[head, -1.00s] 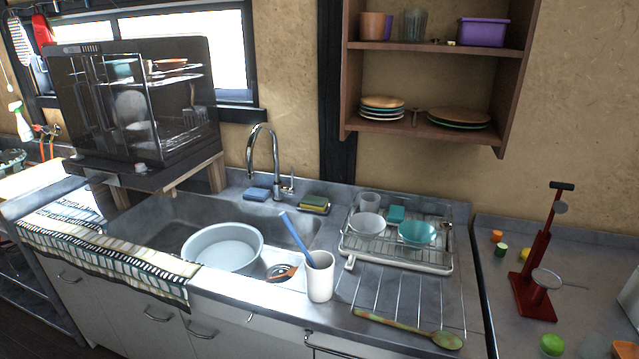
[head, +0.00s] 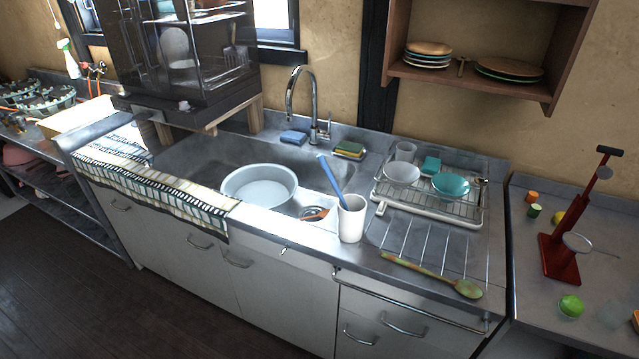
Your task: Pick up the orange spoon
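A long spoon (head: 430,274) with a mottled olive-green and orange-brown surface lies on the ribbed drainboard near the counter's front edge, its bowl to the right. A small orange item (head: 314,213) lies in the sink by the drain, partly behind the white cup; I cannot tell if it is a spoon. The white cup (head: 351,222) stands upright on the sink's right edge with a blue-handled utensil (head: 330,178) leaning in it. Neither of my grippers is in view.
A pale round basin (head: 259,186) sits in the sink (head: 190,165). A dish rack (head: 432,208) with bowls stands behind the drainboard. A striped towel (head: 165,185) hangs over the front edge at left. A red stand (head: 572,235) is on the right counter. The floor in front is clear.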

